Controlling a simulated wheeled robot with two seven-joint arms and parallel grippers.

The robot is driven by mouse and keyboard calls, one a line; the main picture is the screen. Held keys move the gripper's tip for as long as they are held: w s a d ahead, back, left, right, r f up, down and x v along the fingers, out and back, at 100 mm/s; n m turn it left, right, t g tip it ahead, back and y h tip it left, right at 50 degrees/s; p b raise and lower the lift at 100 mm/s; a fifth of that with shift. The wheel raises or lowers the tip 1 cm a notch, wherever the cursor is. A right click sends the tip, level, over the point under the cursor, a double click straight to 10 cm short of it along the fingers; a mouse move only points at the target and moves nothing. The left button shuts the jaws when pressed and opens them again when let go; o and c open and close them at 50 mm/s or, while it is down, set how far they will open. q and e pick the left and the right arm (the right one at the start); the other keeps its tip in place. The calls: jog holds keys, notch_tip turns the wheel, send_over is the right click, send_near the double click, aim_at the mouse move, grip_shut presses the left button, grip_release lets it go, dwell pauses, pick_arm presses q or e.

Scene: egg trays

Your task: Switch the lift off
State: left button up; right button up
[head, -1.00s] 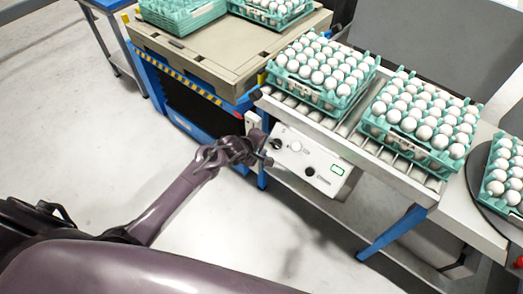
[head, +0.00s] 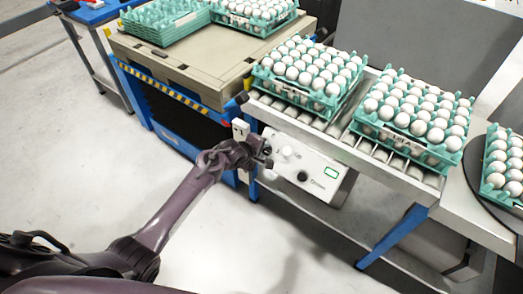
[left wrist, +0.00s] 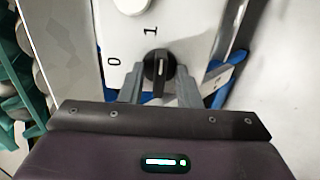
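The lift's control box (head: 318,178) is a white panel on the front of the roller conveyor. In the left wrist view, a black rotary knob (left wrist: 159,66) has a light mark and printed "0" and "1" beside it. The knob's mark points up, roughly toward the "1". My left gripper (head: 266,155) is at the box's left end in the head view and hides the knob there. In the left wrist view, the left gripper's two fingers (left wrist: 159,80) stand either side of the knob, with small gaps showing. My right gripper is out of view.
Egg trays (head: 408,142) stand on the conveyor above. A beige-topped blue lift (head: 165,63) is at left. Floor in front is clear.

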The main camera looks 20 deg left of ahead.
pick_arm(q)
jog(key=shift+d, duration=0.1)
grip_shut()
